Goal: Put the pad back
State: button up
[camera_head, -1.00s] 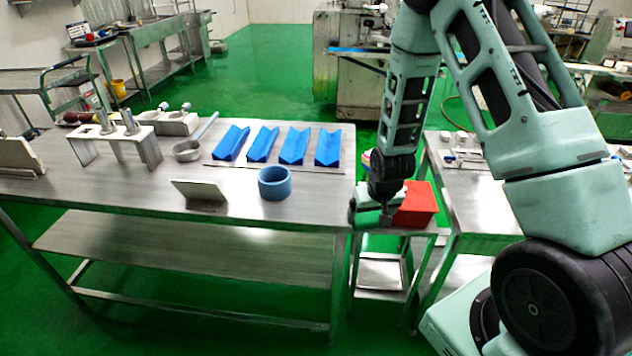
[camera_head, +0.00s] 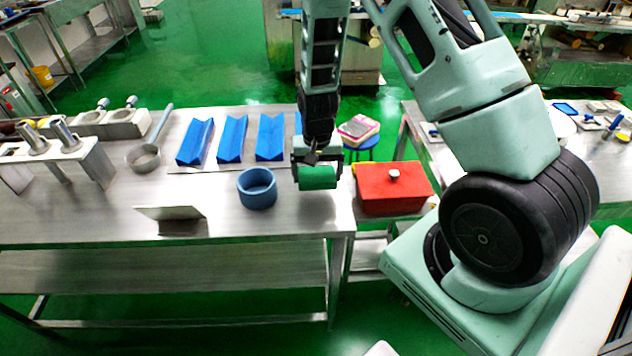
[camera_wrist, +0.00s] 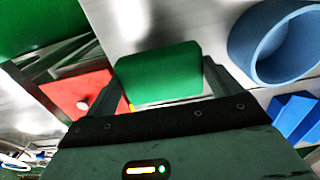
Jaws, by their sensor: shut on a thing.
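My gripper (camera_head: 317,169) is shut on a green pad (camera_head: 318,179), a rounded block held crosswise between the fingers. It is over the right end of the steel table (camera_head: 230,222), to the right of a blue ring (camera_head: 257,189) and apart from it. In the wrist view the green pad (camera_wrist: 158,72) spans the gap between the two fingers (camera_wrist: 160,84). The pad seems to be held above the tabletop; its underside is hidden.
A red box (camera_head: 395,192) with a pale knob stands right of the table. Several blue V-shaped blocks (camera_head: 231,138) lie behind the ring. A small tilted plate (camera_head: 172,213) is at the front left. A metal dipper (camera_head: 145,158) and a stand (camera_head: 62,150) are further left.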

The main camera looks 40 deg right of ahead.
aim_at(317, 184)
jog(key=shift+f+p, duration=0.5)
jog(key=shift+f, duration=1.7)
jog(key=o, duration=0.6)
jog(key=shift+r, duration=0.1)
notch_tip(317, 184, up, 12)
jog(key=b, duration=0.2)
jog(key=shift+f+b, duration=0.25)
jog(key=shift+b, duration=0.15)
jog(key=s+a+r+n, duration=0.3)
jog(key=a+r, duration=0.2)
jog(key=a, duration=0.5)
jog(key=s+a+r+n, duration=0.2)
jog(key=s+a+n, duration=0.2)
jog(key=s, duration=0.3)
jog(key=s+a+r+n, duration=0.3)
jog(key=s+a, duration=0.2)
jog(key=s, duration=0.2)
jog(key=s+a+r+n, duration=0.3)
jog(key=s+a+n, duration=0.1)
jog(key=s+a, duration=0.1)
jog(key=shift+s+r+n+y, duration=0.25)
jog(key=shift+s+n+y, duration=0.05)
jog(key=shift+s, duration=0.6)
